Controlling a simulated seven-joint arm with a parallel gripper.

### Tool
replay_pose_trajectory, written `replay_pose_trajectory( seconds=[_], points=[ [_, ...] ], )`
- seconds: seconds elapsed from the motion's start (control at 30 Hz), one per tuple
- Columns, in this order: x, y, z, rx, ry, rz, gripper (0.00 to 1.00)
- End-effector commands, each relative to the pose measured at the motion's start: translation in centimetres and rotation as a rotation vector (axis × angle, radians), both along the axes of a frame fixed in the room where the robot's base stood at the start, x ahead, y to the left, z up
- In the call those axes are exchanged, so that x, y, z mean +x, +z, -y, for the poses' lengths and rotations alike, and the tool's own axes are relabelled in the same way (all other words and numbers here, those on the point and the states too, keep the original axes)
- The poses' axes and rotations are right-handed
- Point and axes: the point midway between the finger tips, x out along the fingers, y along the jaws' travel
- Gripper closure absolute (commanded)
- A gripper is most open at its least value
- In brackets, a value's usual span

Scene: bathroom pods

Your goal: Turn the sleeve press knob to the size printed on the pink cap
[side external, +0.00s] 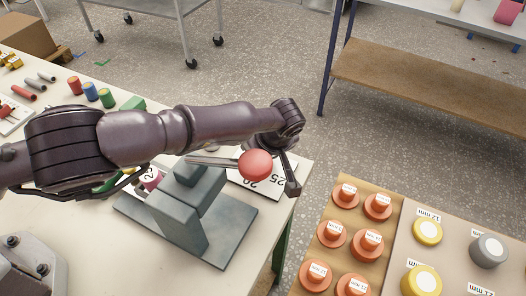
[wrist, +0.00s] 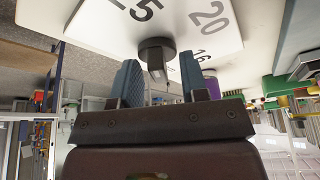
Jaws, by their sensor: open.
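The size plate (side external: 240,184) is white, with 20 and 25 readable beside the press (side external: 186,216); the red ball (side external: 255,165) on its lever hides part of the plate. In the wrist view the plate (wrist: 185,12) also shows 16. The dark knob (wrist: 157,46) stands on it, with a squared grip between my fingers. My gripper (wrist: 157,70) is open, one finger on each side; contact cannot be told.
My arm passes over the press and lever. An orange-brown board (side external: 322,259) with several orange caps and a tray (side external: 451,256) with yellow and grey caps stand at the lower right. Coloured cylinders (side external: 91,91) are at the upper left.

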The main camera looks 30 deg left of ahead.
Motion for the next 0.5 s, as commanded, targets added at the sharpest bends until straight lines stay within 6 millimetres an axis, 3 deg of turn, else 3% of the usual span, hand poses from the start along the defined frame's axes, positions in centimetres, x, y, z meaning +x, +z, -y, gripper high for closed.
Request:
replay_pose_trajectory(
  seconds=[0.23,0.5],
  points=[
    [-0.1,1.4,0.5,0.0,-0.001,0.003,0.6],
    [-1.2,6.7,2.5,-0.003,-0.002,0.004,0.6]
  ],
)
